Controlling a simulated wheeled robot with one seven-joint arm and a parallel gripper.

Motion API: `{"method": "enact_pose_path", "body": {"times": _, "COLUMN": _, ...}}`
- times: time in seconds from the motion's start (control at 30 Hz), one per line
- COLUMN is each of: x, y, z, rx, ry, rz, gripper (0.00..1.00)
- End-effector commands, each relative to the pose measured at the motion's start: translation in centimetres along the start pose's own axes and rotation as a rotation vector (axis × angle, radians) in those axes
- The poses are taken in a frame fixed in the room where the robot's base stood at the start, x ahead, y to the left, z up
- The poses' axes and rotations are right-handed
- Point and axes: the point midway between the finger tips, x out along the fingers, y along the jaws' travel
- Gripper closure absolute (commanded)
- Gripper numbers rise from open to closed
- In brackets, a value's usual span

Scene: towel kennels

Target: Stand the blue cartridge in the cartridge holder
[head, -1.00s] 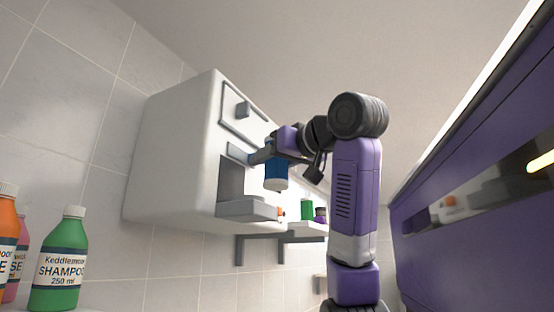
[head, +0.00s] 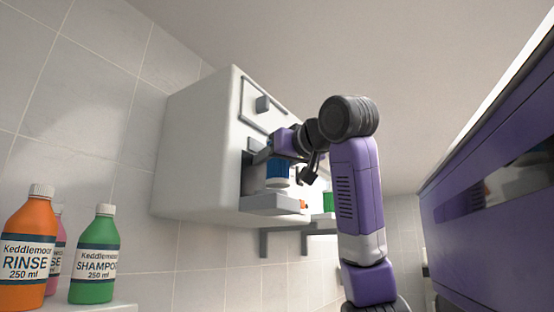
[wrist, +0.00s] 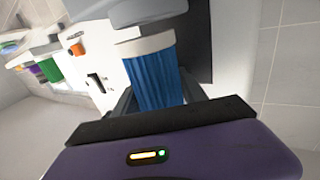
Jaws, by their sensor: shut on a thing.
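The blue cartridge (head: 277,172) is upright in the head view, its white end downward. My gripper (head: 264,156) is shut on it, in front of the recess of the white wall unit. A grey ledge (head: 272,204) juts out below the recess, and the cartridge is above it. I take this ledge as the cartridge holder. In the wrist view the ribbed blue cartridge (wrist: 156,75) sits between my fingers, its white end toward a blue-grey rounded part (wrist: 147,10) at the top. Whether they touch I cannot tell.
The white wall unit (head: 195,150) has a panel with a knob (head: 263,104). An orange knob (head: 303,204) is by the ledge. A green item (head: 328,202) stands on a shelf behind. Orange (head: 26,250) and green bottles (head: 95,258) stand lower left. A purple cabinet (head: 490,210) is at right.

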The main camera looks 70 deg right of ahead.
Motion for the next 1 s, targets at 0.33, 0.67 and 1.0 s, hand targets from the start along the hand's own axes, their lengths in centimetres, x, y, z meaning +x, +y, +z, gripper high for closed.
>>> {"method": "enact_pose_path", "body": {"times": 0.33, "x": 1.9, "y": -1.1, "z": 1.8, "rx": 0.006, "ry": -0.009, "rz": -0.013, "gripper": 0.95}}
{"method": "enact_pose_path", "body": {"times": 0.67, "x": 1.9, "y": -1.1, "z": 2.8, "rx": 0.000, "ry": -0.021, "rz": -0.014, "gripper": 0.95}}
{"method": "enact_pose_path", "body": {"times": 1.0, "x": 1.9, "y": -1.1, "z": 2.9, "rx": -0.002, "ry": -0.022, "rz": -0.014, "gripper": 0.29}}
